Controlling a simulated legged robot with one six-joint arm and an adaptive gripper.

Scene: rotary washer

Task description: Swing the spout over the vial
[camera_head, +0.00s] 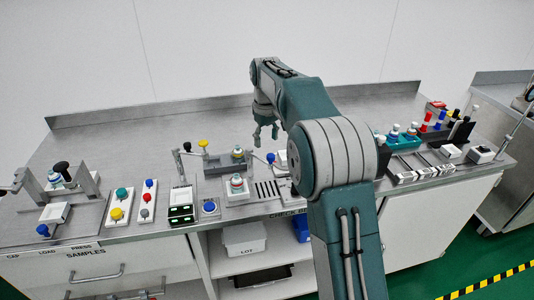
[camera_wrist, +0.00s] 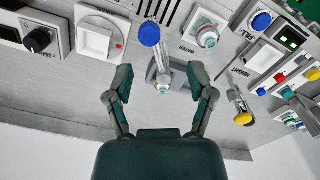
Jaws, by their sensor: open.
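In the wrist view, the spout (camera_wrist: 157,57) is a pale bar with a round blue knob (camera_wrist: 149,34) at one end. It points away from the vial (camera_wrist: 207,37), which has a red and pale top and sits upright in a square holder marked WATER. In the head view, the blue knob (camera_head: 270,157) is right of the vial (camera_head: 237,184). My gripper (camera_wrist: 160,79) is open and empty, its fingers on either side of the spout's base end, with the knob beyond the fingertips. In the head view, my gripper (camera_head: 265,132) hangs above the bench behind the knob; contact is not visible.
A yellow-knobbed lever (camera_head: 202,143) stands left of the vial station. A push-button panel (camera_head: 117,212) is further left. A teal rack (camera_head: 400,138) with several vials stands at right. The back of the bench (camera_head: 150,128) is clear.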

